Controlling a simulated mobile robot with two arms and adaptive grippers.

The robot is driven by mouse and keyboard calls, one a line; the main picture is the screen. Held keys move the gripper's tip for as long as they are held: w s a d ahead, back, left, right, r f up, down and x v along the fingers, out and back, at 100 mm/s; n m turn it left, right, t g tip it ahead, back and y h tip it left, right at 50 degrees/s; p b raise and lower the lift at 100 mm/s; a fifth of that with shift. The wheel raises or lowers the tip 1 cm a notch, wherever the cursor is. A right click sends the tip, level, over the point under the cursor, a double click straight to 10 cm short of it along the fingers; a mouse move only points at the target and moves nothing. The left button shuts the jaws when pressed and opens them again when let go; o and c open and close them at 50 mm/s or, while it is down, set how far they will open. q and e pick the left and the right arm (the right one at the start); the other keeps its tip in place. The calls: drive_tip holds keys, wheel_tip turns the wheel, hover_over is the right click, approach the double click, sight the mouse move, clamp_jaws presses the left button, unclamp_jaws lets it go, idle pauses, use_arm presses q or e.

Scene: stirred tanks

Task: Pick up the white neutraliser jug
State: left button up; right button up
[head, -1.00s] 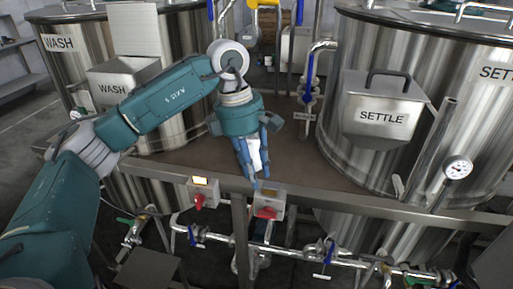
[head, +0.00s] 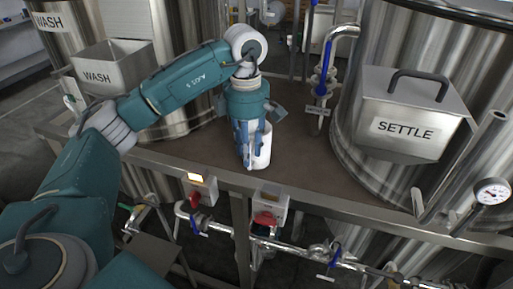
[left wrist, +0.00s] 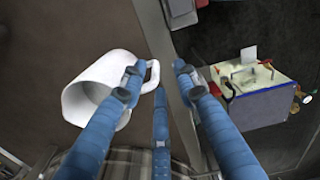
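The white neutraliser jug (head: 263,150) stands on the brown deck between the tanks, near its front edge. It is partly hidden behind my left gripper (head: 246,158) in the head view. In the left wrist view the jug (left wrist: 92,92) shows its open mouth, with its handle (left wrist: 153,76) towards the gripper. The blue fingers of my left gripper (left wrist: 160,77) are spread, one on each side of the handle, with a third finger below. A gap shows between the handle and the right finger; contact on the left side cannot be told. My right gripper is out of view.
The settle tank's hopper (head: 411,118) stands to the right and the wash hopper (head: 112,75) to the left. A metal rail (head: 330,200) runs along the deck's front, with red-handled switch boxes (head: 268,207) and pipes below. Deck right of the jug is clear.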

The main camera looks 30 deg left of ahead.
sight(249, 169)
use_arm(q)
drive_tip(key=f, duration=0.1)
drive_tip(key=f+p, duration=0.1)
drive_tip(key=f, duration=0.1)
drive_tip(key=f+p, duration=0.1)
drive_tip(key=shift+w+a+f, duration=0.1)
drive_tip(key=shift+w+f, duration=0.1)
drive_tip(key=shift+w, duration=0.1)
drive_tip(key=shift+f, duration=0.2)
drive_tip(key=shift+c, duration=1.2)
clamp_jaws()
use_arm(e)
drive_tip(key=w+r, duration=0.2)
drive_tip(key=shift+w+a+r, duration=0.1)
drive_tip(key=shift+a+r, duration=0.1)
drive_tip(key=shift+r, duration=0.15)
